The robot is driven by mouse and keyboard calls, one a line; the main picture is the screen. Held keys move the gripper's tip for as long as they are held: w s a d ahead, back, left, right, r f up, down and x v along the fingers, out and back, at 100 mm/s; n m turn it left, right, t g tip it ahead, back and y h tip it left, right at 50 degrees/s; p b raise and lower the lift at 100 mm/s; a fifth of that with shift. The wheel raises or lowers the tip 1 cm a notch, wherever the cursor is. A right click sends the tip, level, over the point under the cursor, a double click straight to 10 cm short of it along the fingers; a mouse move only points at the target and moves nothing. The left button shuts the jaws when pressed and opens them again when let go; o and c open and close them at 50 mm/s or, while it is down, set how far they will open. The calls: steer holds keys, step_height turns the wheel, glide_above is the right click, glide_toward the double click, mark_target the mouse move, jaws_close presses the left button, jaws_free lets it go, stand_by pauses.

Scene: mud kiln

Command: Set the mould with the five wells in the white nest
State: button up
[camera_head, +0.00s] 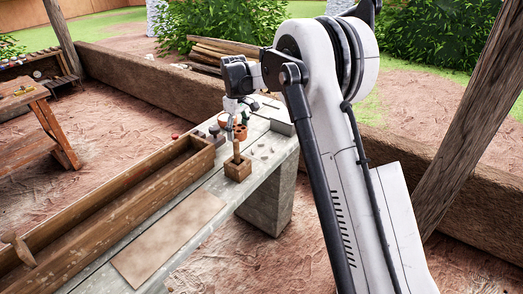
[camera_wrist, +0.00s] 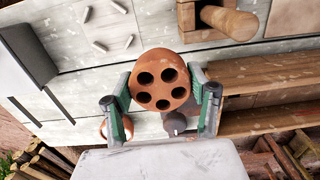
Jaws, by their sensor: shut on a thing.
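A round terracotta mould (camera_wrist: 161,80) with five dark wells shows in the middle of the wrist view. My gripper (camera_wrist: 160,82) is shut on its sides, with one green-and-grey finger at each side and the wells facing the camera. In the head view my gripper (camera_head: 239,107) is over the far part of the bench. Several short white pieces (camera_wrist: 99,46) form a rough square on the bench at the upper left of the wrist view, apart from the mould. They look like the white nest, but I cannot tell for sure. Nothing stands between them.
A wooden block with an upright handle (camera_head: 237,167) stands on the bench (camera_head: 215,222), beside a long wooden trough (camera_head: 110,205). A grey metal box (camera_wrist: 22,55) stands left in the wrist view. A terracotta pot (camera_wrist: 117,130) and a grey object (camera_wrist: 174,124) lie beyond the mould.

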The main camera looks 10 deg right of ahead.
glide_above(263, 152)
step_height(263, 152, down, 6)
steer(key=shift+f, duration=2)
steer(key=shift+f+b, duration=0.1)
steer(key=shift+b, duration=0.2)
steer(key=o, duration=1.3)
steer(key=shift+o, duration=0.2)
